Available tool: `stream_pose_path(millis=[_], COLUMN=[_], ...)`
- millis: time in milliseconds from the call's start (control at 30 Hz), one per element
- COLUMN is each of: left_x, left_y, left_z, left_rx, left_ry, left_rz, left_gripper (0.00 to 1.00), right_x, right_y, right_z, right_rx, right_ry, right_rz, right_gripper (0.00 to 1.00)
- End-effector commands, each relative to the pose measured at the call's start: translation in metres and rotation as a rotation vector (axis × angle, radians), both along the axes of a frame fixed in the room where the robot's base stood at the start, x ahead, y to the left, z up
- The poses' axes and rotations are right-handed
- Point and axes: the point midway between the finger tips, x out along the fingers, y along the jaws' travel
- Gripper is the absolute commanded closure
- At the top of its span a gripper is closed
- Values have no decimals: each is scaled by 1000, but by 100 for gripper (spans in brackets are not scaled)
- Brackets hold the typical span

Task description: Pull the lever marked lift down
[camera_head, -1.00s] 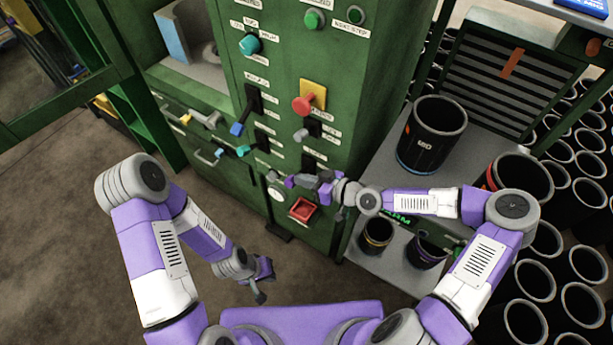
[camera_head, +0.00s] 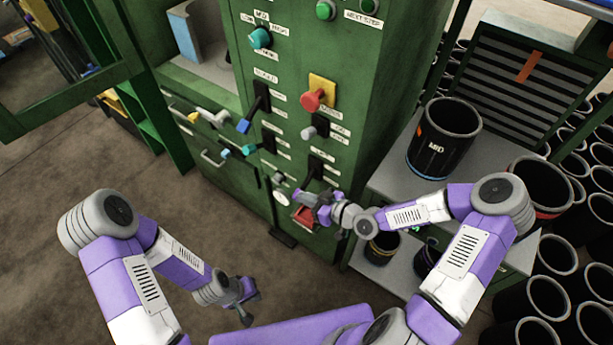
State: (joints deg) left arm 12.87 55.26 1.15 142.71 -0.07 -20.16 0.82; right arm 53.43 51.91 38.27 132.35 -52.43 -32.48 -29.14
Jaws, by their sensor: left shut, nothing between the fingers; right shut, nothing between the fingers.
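The green control panel (camera_head: 352,85) fills the middle of the view. A black lever slot (camera_head: 315,166), with a small label above it that seems to read lift, sits low on the panel. Its lever handle cannot be made out clearly and may be partly hidden by my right gripper. My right gripper (camera_head: 306,198) is shut and empty, just below this slot and in front of the upper part of a red box (camera_head: 302,218). I cannot tell whether it touches the lever. My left gripper (camera_head: 246,312) is shut and empty, low over the floor, away from the panel.
A blue-tipped lever (camera_head: 244,126), a teal-tipped lever (camera_head: 250,150), a red knob (camera_head: 312,99) on a yellow plate and a grey knob (camera_head: 308,132) stick out nearby. A black sleeve (camera_head: 443,140) stands on the grey shelf at right. The floor at left is clear.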

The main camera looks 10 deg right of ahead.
Motion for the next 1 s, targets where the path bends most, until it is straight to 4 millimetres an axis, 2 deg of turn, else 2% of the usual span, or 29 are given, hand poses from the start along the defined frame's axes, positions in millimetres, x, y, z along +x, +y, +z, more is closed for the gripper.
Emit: stream_pose_path(millis=[400,767,1000], left_x=[0,0,0], left_y=[0,0,0], left_z=[12,12,24], left_rx=[0,0,0], left_ry=[0,0,0], left_rz=[0,0,0], left_gripper=[100,100,100], right_x=[1,1,-14], right_y=[2,1,-7], right_z=[16,16,26], right_rx=[0,-1,-2], right_ry=[0,1,3], right_rz=[3,3,19], right_gripper=[100,100,100])
